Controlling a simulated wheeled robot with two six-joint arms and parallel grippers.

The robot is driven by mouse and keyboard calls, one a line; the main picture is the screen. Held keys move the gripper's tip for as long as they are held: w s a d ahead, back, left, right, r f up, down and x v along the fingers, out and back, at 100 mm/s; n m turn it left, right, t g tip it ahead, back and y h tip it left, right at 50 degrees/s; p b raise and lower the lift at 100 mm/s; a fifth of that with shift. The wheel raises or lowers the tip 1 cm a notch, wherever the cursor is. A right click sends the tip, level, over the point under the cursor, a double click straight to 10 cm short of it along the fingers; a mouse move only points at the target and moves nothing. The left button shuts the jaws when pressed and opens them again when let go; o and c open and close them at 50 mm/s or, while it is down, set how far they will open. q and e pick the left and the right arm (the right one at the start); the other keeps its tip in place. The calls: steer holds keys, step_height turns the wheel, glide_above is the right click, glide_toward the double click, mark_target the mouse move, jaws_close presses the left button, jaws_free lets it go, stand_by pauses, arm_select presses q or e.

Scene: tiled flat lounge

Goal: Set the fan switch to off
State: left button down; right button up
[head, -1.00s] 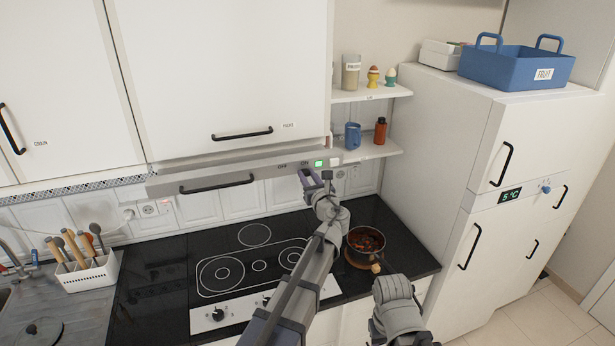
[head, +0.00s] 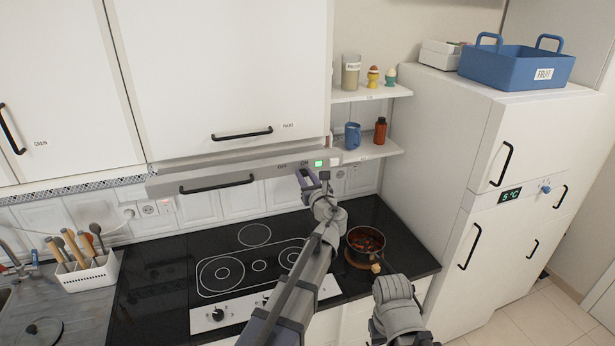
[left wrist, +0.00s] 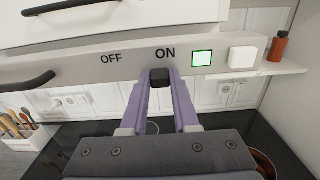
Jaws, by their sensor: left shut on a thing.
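The fan switch is a small dark slider knob (left wrist: 160,78) on the front strip of the hood (head: 232,174). It sits under the word ON, with OFF to its left. The square indicator (left wrist: 202,58) right of ON is lit green; it also shows in the head view (head: 320,163). My left gripper (left wrist: 160,84) has its purple fingers on both sides of the knob, shut on it. In the head view my left gripper (head: 307,179) is at the hood's right part and hides the knob. My right arm shows at the bottom, but its gripper is not visible.
A white block (left wrist: 243,57) is right of the indicator. A hood handle (head: 217,184) is to the left. Shelves with a blue mug (head: 352,136) and red bottle (head: 380,131) are to the right.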

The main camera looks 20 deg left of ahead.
arm_select(q)
steer(key=s+a, duration=0.2)
steer(key=a, duration=0.1)
steer(key=s+a, duration=0.1)
steer(key=a, duration=0.1)
steer(key=shift+s+a, duration=0.1)
steer(key=shift+s, duration=0.25)
steer(key=shift+w, duration=0.1)
steer(key=c, duration=0.6)
jaws_free()
steer(key=shift+c, duration=0.2)
glide_toward(282, 174)
steer(key=shift+s+d, duration=0.45)
steer(key=shift+s, duration=0.1)
